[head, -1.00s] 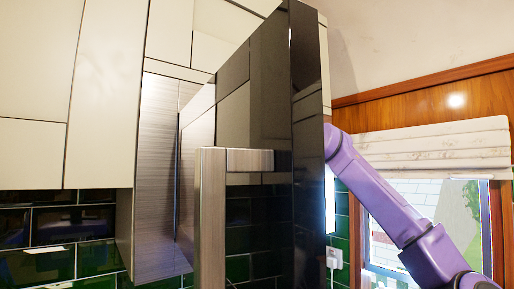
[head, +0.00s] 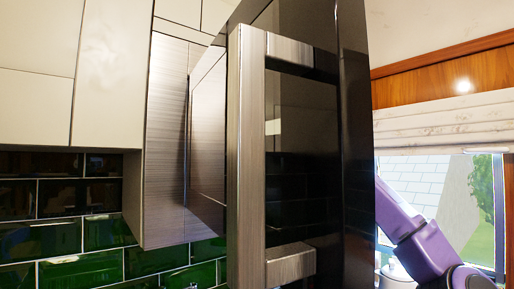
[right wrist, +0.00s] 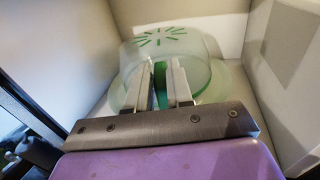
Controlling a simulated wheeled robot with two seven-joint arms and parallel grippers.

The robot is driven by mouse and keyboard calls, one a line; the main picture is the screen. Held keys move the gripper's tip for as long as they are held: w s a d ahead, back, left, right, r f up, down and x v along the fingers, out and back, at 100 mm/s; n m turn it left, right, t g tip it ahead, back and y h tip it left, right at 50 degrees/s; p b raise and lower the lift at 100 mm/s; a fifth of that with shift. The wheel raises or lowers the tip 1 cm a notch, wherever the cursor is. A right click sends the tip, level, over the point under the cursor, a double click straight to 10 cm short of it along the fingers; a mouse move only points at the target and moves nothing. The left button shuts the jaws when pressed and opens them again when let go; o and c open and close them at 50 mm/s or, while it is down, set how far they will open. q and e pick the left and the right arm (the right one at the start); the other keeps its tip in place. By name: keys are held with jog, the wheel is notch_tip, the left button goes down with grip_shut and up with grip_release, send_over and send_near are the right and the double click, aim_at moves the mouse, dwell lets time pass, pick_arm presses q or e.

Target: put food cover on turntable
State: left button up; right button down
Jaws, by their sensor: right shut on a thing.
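The food cover (right wrist: 162,42), a clear dome with green radial slots on top, is inside a pale box-like compartment in the right wrist view. My right gripper (right wrist: 163,72) is shut on its near edge, with a green strip showing between the fingers. A curved green-tinted glass edge (right wrist: 214,82) shows low at the right of the cover. I cannot tell whether it is the turntable or the cover's rim, nor whether the cover rests on anything. In the head view the open appliance door hides my right gripper. My left gripper is not in view.
The open dark door (head: 357,150) with a brushed metal handle (head: 247,155) fills the middle of the head view. My purple right arm passes behind it. Pale cupboards (head: 105,75) are at the left, a window (head: 440,200) at the right. Compartment walls (right wrist: 285,60) stand close around the cover.

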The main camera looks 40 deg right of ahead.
jog(key=shift+s+d, duration=0.1)
jog(key=shift+s, duration=0.15)
jog(key=shift+f, duration=0.2)
jog(key=c, duration=0.9)
grip_release()
